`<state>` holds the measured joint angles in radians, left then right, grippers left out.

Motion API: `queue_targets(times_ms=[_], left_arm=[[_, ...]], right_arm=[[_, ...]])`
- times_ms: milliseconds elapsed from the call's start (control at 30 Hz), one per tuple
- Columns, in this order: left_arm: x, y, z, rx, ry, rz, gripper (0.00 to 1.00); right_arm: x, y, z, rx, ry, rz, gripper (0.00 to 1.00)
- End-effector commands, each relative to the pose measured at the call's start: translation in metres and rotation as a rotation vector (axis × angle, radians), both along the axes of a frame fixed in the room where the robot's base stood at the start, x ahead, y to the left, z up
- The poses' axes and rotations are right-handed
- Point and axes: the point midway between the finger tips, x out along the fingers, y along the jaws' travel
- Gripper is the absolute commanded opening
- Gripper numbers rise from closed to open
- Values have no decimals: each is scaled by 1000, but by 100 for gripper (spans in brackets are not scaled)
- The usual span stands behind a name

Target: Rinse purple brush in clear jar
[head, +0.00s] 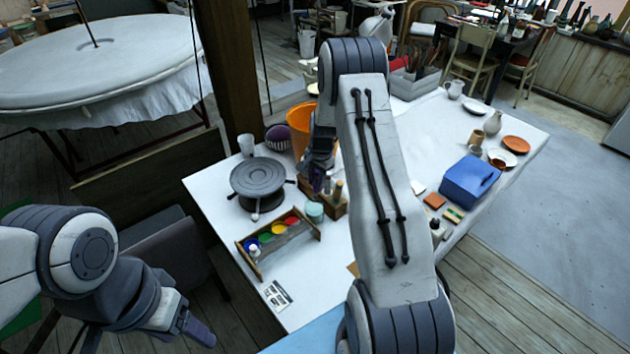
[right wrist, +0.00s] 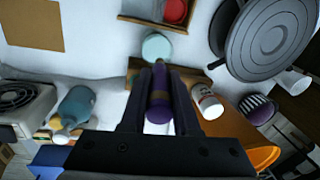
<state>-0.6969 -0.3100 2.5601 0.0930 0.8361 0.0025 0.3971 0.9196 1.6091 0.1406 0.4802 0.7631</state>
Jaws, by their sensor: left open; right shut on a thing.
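My right gripper (head: 319,178) is over the white table, largely hidden behind my own arm in the head view. In the right wrist view the right gripper (right wrist: 162,78) is shut on the purple brush (right wrist: 159,106), whose dark purple handle lies between the fingers. The brush also shows as a small purple patch in the head view (head: 316,184). A pale mint round jar (head: 315,210) stands just in front of the gripper and beyond the fingertips in the wrist view (right wrist: 156,46); I cannot tell whether it is the clear jar. My left gripper (head: 190,326) is open and empty, low at the left, off the table.
A wooden paint tray (head: 279,241) with coloured pots and a dark turntable (head: 257,177) lie left of the mint jar. A wooden holder (head: 335,206), an orange bucket (head: 299,118) and a striped purple pot (head: 277,137) are close by. A blue box (head: 470,181) stands right.

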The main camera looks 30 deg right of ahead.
Motion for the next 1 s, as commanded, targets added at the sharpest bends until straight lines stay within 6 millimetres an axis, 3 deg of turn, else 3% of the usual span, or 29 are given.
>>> queue_targets(times_ms=[800,1000], left_arm=[[0,0,-47,0,0,-3,64],[0,0,-52,0,0,-3,64]], right_arm=[[0,1,-66,-1,1,7,0],[0,1,-75,-1,0,7,0]])
